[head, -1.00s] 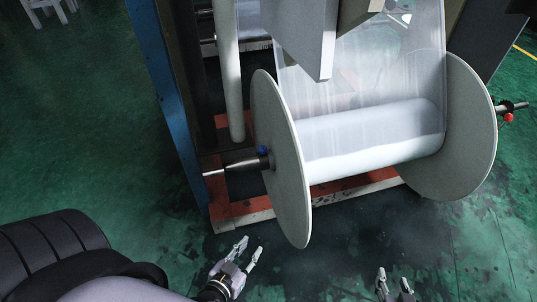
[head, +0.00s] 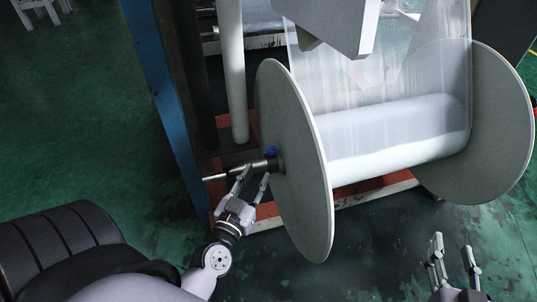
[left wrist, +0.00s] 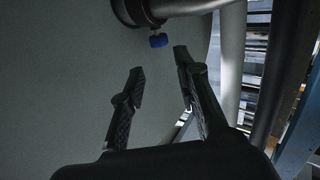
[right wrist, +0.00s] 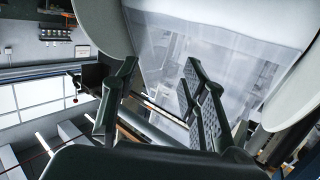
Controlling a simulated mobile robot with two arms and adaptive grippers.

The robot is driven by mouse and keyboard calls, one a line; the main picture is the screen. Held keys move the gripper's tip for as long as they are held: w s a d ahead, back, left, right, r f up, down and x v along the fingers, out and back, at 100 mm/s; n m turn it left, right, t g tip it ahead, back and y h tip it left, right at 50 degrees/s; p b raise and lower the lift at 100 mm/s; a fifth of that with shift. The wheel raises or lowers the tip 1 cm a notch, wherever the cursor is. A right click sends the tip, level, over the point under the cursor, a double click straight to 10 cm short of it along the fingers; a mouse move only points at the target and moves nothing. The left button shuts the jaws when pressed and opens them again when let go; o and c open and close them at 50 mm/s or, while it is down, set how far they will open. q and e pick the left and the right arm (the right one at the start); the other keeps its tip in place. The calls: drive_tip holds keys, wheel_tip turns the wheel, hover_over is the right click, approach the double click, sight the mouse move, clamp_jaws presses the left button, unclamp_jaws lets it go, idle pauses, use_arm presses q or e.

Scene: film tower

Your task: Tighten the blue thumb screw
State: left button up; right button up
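The blue thumb screw (head: 270,151) sits on the dark collar (head: 264,164) of the shaft, against the left disc of the film roll. It also shows in the left wrist view (left wrist: 158,40), just beyond my fingertips. My left gripper (head: 254,179) is open and empty, just below the shaft and left of the disc; its fingers (left wrist: 158,62) are apart with the screw ahead of them. My right gripper (head: 452,246) is open and empty, low at the right in front of the roll; it also shows in the right wrist view (right wrist: 160,65).
The large left disc (head: 292,160) stands close to my left gripper. A blue post (head: 160,90) and a white vertical pole (head: 231,75) rise behind the shaft. An orange base frame (head: 370,187) lies under the white film roll (head: 400,135).

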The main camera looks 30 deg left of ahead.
sight(270, 152)
use_arm(q)
drive_tip(key=x, duration=0.9)
drive_tip(key=shift+w, duration=0.1)
clamp_jaws()
